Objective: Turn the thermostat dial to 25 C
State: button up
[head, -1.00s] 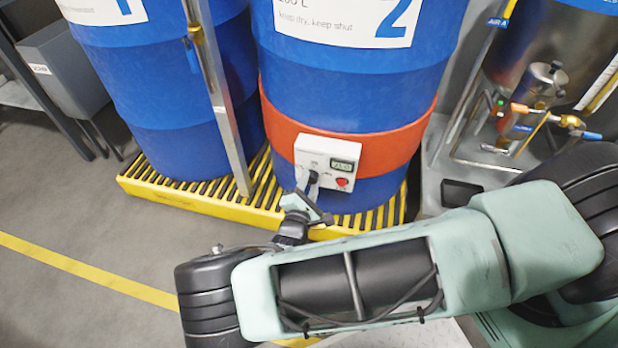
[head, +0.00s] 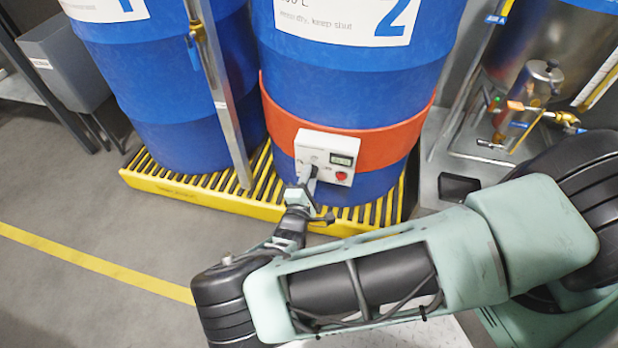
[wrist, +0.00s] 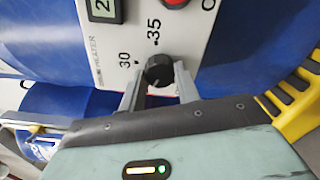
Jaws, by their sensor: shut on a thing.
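The thermostat dial (wrist: 158,70) is a small black knob on the white heater panel (head: 318,155). In the wrist view my gripper (wrist: 159,76) has one grey finger on each side of the dial and is shut on it. The printed marks 30 and 35 show beside the dial; no 25 mark is visible. The wrist view appears turned relative to the panel. In the head view my gripper (head: 308,182) meets the panel's lower left and covers the dial. The panel display (head: 342,161) is too small to read there; the wrist view shows only part of it, with a 2.
The panel is on the orange band (head: 390,143) around blue drum 2 (head: 350,80). A red button (head: 341,176) is right of the dial. The drums stand on a yellow slatted pallet (head: 200,197). A metal post (head: 220,100) rises left of the panel.

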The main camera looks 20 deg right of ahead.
jog(key=o, duration=1)
jog(key=shift+c, duration=0.2)
jog(key=p+v, duration=0.1)
jog(key=v, duration=1.6)
jog(key=shift+s+a, duration=0.15)
jog(key=shift+s, duration=0.05)
jog(key=s+d+r+m+g+y, duration=0.15)
jog(key=s+r+g+y, duration=0.3)
jog(key=r, duration=0.85)
jog(key=s+d+r+m+g+y+p, duration=0.1)
jog(key=s+r+m+g+y, duration=0.3)
jog(key=r, duration=0.9)
jog(key=s+d+r+m+g+y, duration=0.25)
jog(key=r+g, duration=0.35)
jog(key=r, duration=0.6)
notch_tip(320, 180, up, 21)
jog(key=p, duration=2.1)
jog(key=shift+s+a+r+n, duration=0.2)
jog(key=shift+s+a+n, duration=0.2)
